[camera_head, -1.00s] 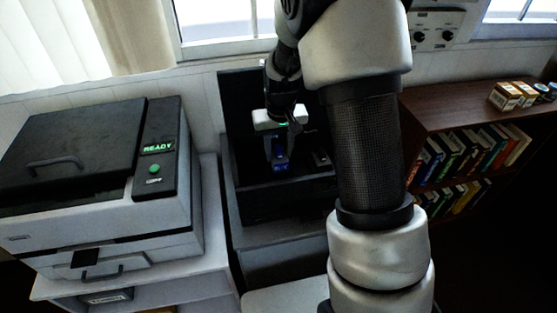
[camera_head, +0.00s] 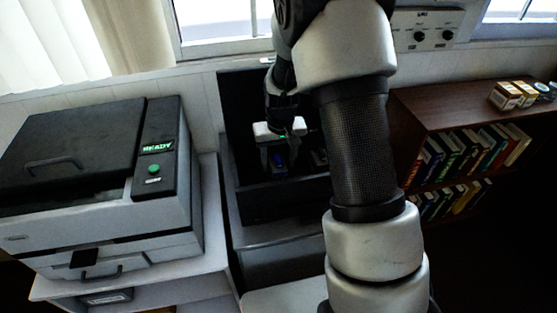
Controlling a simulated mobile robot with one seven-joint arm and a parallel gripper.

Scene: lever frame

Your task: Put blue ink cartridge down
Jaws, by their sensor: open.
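The blue ink cartridge (camera_head: 279,159) is small and dark blue, low inside a black open box (camera_head: 272,205). My gripper (camera_head: 279,165) points down into the box, with its fingers on either side of the cartridge. The gripper is open. Whether a finger still touches the cartridge is too small to tell. The cartridge's lower part and the box floor are dark and partly hidden by the box's front wall.
A printer (camera_head: 100,190) with a READY display stands on a white stand at the left. A brown bookshelf (camera_head: 450,110) with books and small boxes (camera_head: 512,95) is at the right. My arm covers the box's right side. A window and wall panel are behind.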

